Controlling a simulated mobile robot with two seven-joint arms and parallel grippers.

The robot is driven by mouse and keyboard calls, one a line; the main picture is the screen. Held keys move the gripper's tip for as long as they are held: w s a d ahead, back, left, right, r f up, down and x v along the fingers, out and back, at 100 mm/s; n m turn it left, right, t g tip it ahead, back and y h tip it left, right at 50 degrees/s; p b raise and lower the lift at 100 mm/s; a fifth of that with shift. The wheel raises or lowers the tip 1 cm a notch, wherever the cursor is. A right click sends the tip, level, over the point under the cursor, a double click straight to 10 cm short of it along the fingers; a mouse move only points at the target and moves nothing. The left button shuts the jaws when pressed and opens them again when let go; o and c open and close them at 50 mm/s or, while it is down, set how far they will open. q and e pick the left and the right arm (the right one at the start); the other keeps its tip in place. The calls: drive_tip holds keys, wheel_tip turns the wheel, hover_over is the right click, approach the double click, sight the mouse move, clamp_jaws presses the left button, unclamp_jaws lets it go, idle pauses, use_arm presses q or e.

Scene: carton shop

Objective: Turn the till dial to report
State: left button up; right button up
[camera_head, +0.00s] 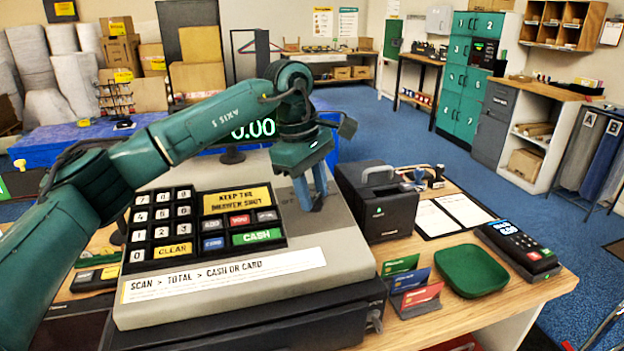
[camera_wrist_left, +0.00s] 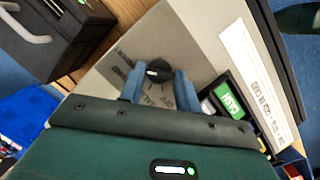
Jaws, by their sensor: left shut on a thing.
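The till (camera_head: 330,255) stands on the wooden counter, with a keypad and a grey sloping top. Its black dial (camera_wrist_left: 157,71) shows in the left wrist view between the blue fingers, with printed labels around it that are too blurred to read. My left gripper (camera_head: 312,204) points down at the right part of the till top. It also shows in the left wrist view (camera_wrist_left: 158,80), its fingers shut on the dial from both sides. In the head view the fingers hide the dial. My right gripper is not in view.
A black printer (camera_head: 377,205) stands close to the till's right. A card rack (camera_head: 412,290), a green dish (camera_head: 471,270) and a card terminal (camera_head: 517,248) are on the counter further right. A display reading 0.00 (camera_head: 253,130) stands behind the till.

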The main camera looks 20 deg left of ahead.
use_arm(q)
drive_tip(key=shift+m+p, duration=0.3)
drive_tip(key=shift+m, duration=0.3)
drive_tip(key=o, duration=1)
drive_tip(key=shift+s+a+r+b, duration=0.15)
drive_tip(key=shift+a+r, duration=0.2)
drive_tip(key=shift+r, duration=1.85)
drive_tip(key=shift+a+r+b, duration=0.1)
drive_tip(key=shift+a+r, duration=0.25)
drive_tip(key=shift+r, duration=1.8)
drive_tip(key=shift+s+a+r+b, duration=0.15)
drive_tip(key=shift+a+r, duration=0.2)
drive_tip(key=shift+r, duration=1.85)
drive_tip(key=shift+w, duration=0.1)
